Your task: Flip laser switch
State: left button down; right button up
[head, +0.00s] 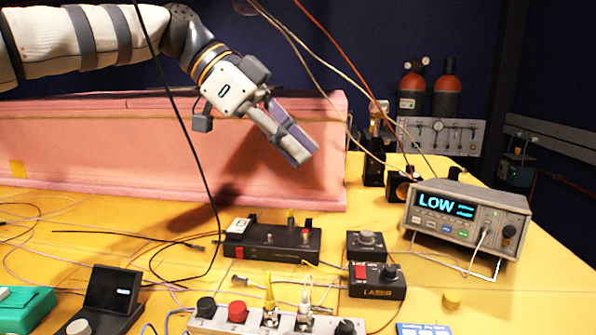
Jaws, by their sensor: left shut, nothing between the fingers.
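The laser switch box (377,281) is a small black box marked "LASER" on the yellow table, right of centre in the head view. My left gripper (303,156) is shut and empty. It hangs in the air above and behind the laser box, pointing down to the right, clear of everything on the table. My right gripper does not show.
A meter reading "LOW" (468,218) stands at right. A black box (272,241), a small knob box (366,245) and a grey switch panel (330,323) surround the laser box. Several loose cables cross the space.

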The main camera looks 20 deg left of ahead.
pick_arm(q)
jog(key=s+v, duration=0.1)
jog(key=v, duration=0.5)
jog(key=shift+d+r, duration=0.25)
jog(key=shift+d, duration=0.1)
jog(key=shift+s, duration=0.1)
